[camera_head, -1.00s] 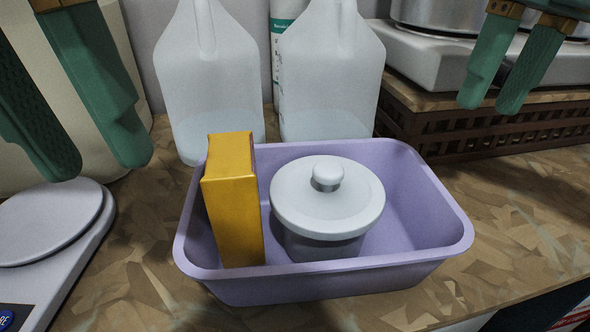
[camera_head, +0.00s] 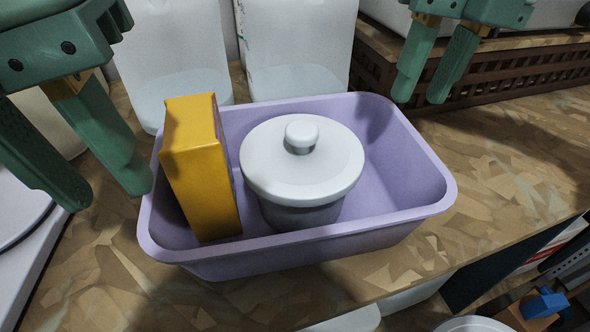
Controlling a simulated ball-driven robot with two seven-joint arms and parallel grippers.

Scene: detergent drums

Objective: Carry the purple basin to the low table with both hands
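The purple basin (camera_head: 395,185) stands on a patterned counter top (camera_head: 505,160). A yellow box (camera_head: 200,170) stands upright in its left part. A grey pot with a white lid (camera_head: 302,165) sits beside the box, near the middle. My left gripper (camera_head: 108,200) is open, its fingers pointing down close to the basin's left rim; I cannot tell whether it touches. My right gripper (camera_head: 420,98) is open above and behind the basin's back right corner, apart from it. No low table can be made out for certain.
Two translucent jugs (camera_head: 175,60) stand close behind the basin. A dark woven crate (camera_head: 510,70) is at the back right. A pale scale (camera_head: 25,235) lies to the left. The counter's front edge is near; below it are a blue object (camera_head: 545,305) and other items.

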